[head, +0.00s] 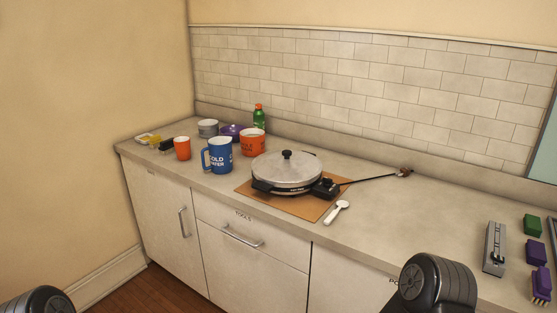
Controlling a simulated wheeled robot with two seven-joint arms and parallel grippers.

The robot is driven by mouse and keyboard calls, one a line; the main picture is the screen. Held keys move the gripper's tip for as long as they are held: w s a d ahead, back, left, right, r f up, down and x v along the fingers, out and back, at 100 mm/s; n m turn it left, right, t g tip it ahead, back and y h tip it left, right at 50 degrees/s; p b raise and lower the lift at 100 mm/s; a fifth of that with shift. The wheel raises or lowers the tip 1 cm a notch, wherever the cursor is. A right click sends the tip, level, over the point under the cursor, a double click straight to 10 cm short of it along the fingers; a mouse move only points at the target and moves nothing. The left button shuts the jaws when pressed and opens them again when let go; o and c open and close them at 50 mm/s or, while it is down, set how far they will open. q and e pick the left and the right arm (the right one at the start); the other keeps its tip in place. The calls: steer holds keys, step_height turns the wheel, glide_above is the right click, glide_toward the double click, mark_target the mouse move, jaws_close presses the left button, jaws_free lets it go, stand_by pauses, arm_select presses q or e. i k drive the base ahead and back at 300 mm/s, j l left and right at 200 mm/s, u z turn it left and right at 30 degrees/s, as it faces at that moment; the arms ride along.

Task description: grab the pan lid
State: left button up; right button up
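The pan lid (265,167) is a round, silver-grey lid with a black knob on top. It sits on a black electric pan (285,188) on the countertop, in the middle of the head view. The pan stands on a brown square board (318,210). Nothing covers the lid or its knob. Only dark rounded parts of my arms show, at the bottom left and bottom right, well apart from the lid. Neither gripper's fingers are in view.
A blue pitcher (219,157), an orange pot (252,146) and an orange cup (182,149) stand left of the pan. A white spoon (338,212) lies at the board's front right. A stapler-like grey tool (495,247) lies far right. Countertop between is mostly clear.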

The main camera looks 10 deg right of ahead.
mark_target(284, 166)
steer(key=i+j+u, duration=0.1)
steer(key=i+j, duration=0.25)
steer(key=i, duration=0.15)
steer(key=i+j+u, duration=0.1)
steer(key=i+j, duration=0.2)
steer(key=i, duration=0.2)
steer(key=i+j+u, duration=0.1)
steer(key=i+j, duration=0.2)
steer(key=i, duration=0.2)
